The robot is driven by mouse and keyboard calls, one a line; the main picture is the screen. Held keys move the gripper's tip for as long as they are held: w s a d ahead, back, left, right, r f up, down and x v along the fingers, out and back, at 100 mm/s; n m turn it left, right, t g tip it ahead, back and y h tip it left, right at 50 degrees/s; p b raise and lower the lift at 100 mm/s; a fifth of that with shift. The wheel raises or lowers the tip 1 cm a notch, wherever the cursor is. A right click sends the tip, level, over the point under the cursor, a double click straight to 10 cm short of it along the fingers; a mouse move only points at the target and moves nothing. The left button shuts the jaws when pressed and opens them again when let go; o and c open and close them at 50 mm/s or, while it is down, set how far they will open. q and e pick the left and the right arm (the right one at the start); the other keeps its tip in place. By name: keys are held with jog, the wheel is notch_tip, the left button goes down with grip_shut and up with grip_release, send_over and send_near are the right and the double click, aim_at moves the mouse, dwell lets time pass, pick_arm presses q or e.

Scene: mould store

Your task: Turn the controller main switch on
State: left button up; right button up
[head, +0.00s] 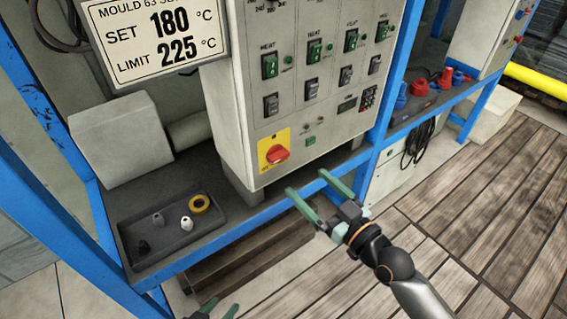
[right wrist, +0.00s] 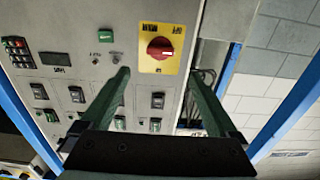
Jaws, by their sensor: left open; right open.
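The main switch is a red rotary knob (head: 277,154) on a yellow plate (head: 265,146), low on the front of the grey controller cabinet (head: 222,110). In the right wrist view the red knob (right wrist: 159,48) shows a white mark on its right side; its lettering is too small to read. My right gripper (head: 306,181) is open and empty, below and to the right of the knob and apart from it. Its fingers (right wrist: 158,74) point towards the panel, with the knob above the gap between their tips. My left gripper (head: 220,309) is open at the bottom edge, mostly cut off.
Green and black switches (head: 270,66) fill the panel above. A blue frame post (head: 386,120) stands right of the cabinet. A sign (head: 160,40) hangs upper left.

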aim_at(281, 158)
jog(key=b+x, duration=0.1)
jog(key=x, duration=0.9)
jog(key=shift+w+a, duration=0.1)
jog(key=shift+w, duration=0.05)
jog(key=c, duration=1.4)
